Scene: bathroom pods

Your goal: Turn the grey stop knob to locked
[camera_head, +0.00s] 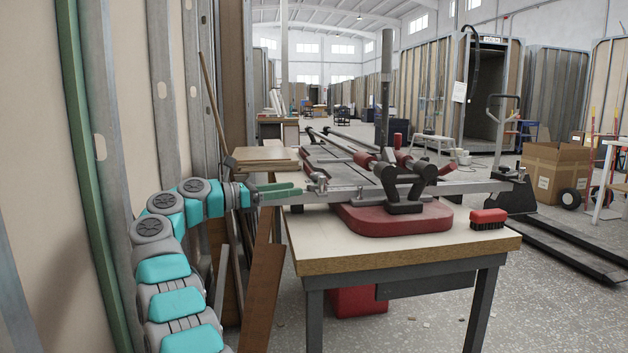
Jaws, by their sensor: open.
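A small grey metal fitting that looks like the stop knob (318,181) sits on the long metal rail (345,193), near the rail's left end. Its marking and turn position are too small to read. My gripper (294,189) has green fingers and reaches in from the left at about rail height. The fingers point right toward the knob, with their tips a little to its left. They look open with nothing between them, and I cannot tell whether they touch the rail. The rail belongs to a bench tool with a red base (390,222) and dark clamps.
The tool stands on a wooden-topped workbench (340,260). A red brush (488,219) lies at the bench's right edge. A framed wall (130,90) and leaning boards (262,295) crowd the left side. A cardboard box (556,172) stands on the floor at right.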

